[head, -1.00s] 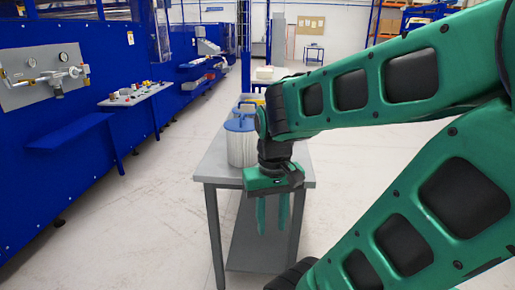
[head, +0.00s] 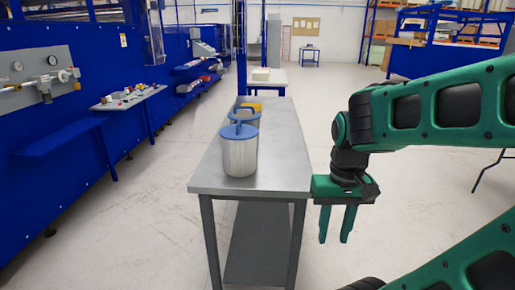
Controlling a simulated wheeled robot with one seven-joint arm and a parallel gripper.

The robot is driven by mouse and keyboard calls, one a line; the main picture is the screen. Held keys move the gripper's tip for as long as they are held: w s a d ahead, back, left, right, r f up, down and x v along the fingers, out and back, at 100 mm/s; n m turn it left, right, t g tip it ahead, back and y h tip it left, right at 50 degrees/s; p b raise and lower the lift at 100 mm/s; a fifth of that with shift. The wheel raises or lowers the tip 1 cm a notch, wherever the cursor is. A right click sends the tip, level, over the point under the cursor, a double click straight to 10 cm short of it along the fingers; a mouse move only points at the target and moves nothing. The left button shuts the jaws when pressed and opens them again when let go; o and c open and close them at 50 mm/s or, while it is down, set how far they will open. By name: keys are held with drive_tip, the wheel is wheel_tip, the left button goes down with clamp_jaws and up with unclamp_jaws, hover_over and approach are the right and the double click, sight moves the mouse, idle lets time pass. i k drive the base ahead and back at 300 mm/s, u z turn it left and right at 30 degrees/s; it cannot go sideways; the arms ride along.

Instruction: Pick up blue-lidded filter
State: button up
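A blue-lidded filter (head: 239,152) stands upright on the near part of a grey metal table (head: 282,150). It is a pale ribbed cylinder with a blue lid and a raised handle. A second blue-lidded filter (head: 247,119) stands just behind it, partly hidden. My gripper (head: 336,239) hangs to the right of the table's near right corner, fingers pointing down. Its two green fingers are apart with nothing between them. The filters are to its left, well clear of it.
A yellow item (head: 252,105) sits behind the filters. The table's right side is bare. A blue machine with a control panel (head: 39,80) and a small shelf (head: 135,97) lines the left. Another table (head: 266,75) stands farther back. The floor on the right is mostly open.

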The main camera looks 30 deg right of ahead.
sight(239, 139)
drive_tip(key=i, duration=1)
drive_tip(key=z, duration=0.05)
